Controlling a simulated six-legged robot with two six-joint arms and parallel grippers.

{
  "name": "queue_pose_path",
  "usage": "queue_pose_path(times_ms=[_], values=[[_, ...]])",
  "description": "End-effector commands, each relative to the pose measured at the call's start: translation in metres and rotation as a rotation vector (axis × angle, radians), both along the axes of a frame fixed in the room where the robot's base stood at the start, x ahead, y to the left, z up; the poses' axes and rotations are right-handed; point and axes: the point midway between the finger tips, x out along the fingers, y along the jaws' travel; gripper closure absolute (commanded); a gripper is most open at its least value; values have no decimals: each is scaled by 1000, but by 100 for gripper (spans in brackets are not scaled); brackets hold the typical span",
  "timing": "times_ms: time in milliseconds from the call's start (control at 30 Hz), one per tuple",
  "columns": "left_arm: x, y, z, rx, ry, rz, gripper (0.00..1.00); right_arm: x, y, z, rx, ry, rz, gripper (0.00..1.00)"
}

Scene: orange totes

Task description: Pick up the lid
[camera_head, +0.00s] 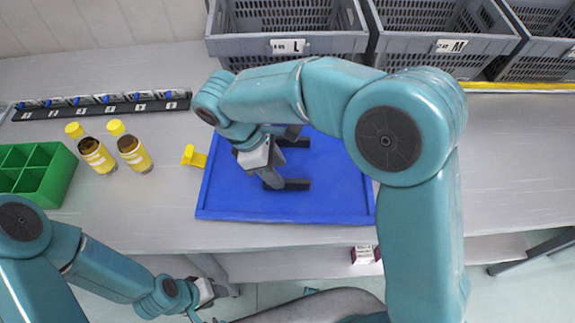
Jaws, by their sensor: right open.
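No thing in view is clearly a lid. A flat blue panel or tray (335,195) with a slim rim lies on the grey table, below my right gripper. A small yellow piece (193,156) stands at its left edge. My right gripper (298,163) is open over the panel, its two dark fingers apart with only blue surface between them. I cannot tell whether the fingers touch it. My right arm hides part of the panel. My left gripper (222,290) is low, in front of the table's front edge; its fingers are too small to read.
Two bottles with yellow caps (98,157) (135,155) stand left of the panel, beside a green divided box (35,175). A dark numbered rack (100,104) lies behind them. Grey crates marked L (285,46) and M (450,46) line the back.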

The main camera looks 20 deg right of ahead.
Motion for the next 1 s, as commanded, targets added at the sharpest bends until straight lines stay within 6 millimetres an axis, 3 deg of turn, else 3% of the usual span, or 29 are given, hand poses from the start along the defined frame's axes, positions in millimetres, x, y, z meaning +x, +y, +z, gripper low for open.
queue_pose_path(times_ms=[400, 667, 800, 1000], values=[[0, 0, 5, 0, 0, 0, 57, 2, -18, -49, 0, 2, 1, 53], [0, 0, 5, 0, 0, 0, 57, 2, -19, -51, 0, 0, 1, 53], [0, 0, 5, 0, 0, 0, 57, 2, -19, -51, 0, 0, 1, 99], [0, 0, 5, 0, 0, 0, 57, 2, -19, -51, 0, -1, 0, 100]])
